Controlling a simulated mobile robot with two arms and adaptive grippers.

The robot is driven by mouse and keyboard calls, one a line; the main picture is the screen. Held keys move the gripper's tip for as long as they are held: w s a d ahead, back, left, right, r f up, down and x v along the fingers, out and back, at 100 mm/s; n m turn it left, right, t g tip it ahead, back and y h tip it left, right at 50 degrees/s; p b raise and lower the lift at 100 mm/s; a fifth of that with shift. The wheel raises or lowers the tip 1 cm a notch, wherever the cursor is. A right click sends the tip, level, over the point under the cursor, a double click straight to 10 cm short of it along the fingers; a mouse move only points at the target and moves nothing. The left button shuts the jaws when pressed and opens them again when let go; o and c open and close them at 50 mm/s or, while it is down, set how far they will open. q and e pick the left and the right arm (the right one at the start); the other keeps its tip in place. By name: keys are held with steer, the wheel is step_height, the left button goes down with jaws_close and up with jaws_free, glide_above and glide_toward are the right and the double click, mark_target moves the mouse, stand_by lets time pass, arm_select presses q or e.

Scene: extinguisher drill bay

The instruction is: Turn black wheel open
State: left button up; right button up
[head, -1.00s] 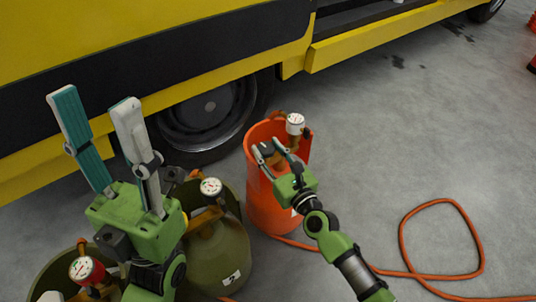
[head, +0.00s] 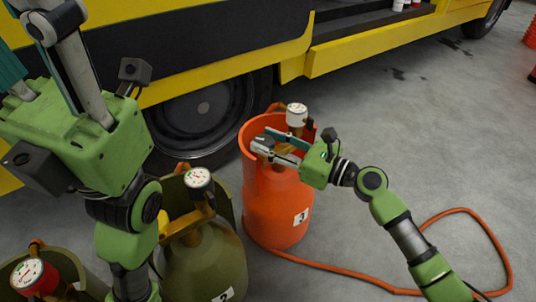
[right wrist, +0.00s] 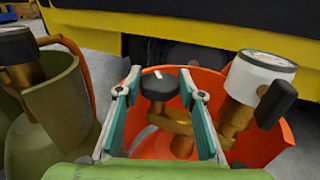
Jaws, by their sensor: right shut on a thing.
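The black wheel (right wrist: 158,88) sits on the brass valve (right wrist: 178,125) of the orange cylinder (head: 275,205), which is marked 3. In the right wrist view the wheel lies between the two teal-padded fingers of my right gripper (right wrist: 162,98), which is shut on it. In the head view the right gripper (head: 268,147) reaches into the cylinder's open collar from the right, and its fingers hide the wheel. A white gauge (head: 296,115) stands beside the valve. My left gripper (head: 42,75) is raised at the upper left, fingers apart and empty, tips cut off by the frame.
An olive cylinder (head: 205,262) with a gauge stands left of the orange one. Another with a red gauge (head: 33,276) is at the lower left. A yellow vehicle (head: 385,42) and its wheel (head: 205,112) are behind. An orange hose (head: 490,240) lies on the floor at right.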

steer(key=n+g+y, duration=0.1)
steer(key=n+g, duration=0.1)
steer(key=g, duration=0.1)
steer(key=shift+w+y, duration=0.15)
steer(key=shift+y, duration=0.25)
steer(key=shift+d+n+g, duration=0.1)
steer(key=shift+n+g, duration=0.4)
steer(key=shift+g, duration=0.3)
steer(key=shift+f+n+g+y, duration=0.1)
steer(key=shift+n+g+y, duration=0.2)
steer(key=o, duration=0.8)
steer(key=shift+o, duration=0.2)
steer(key=shift+d, duration=0.1)
steer(key=v, duration=1.1)
steer(key=shift+d, duration=0.4)
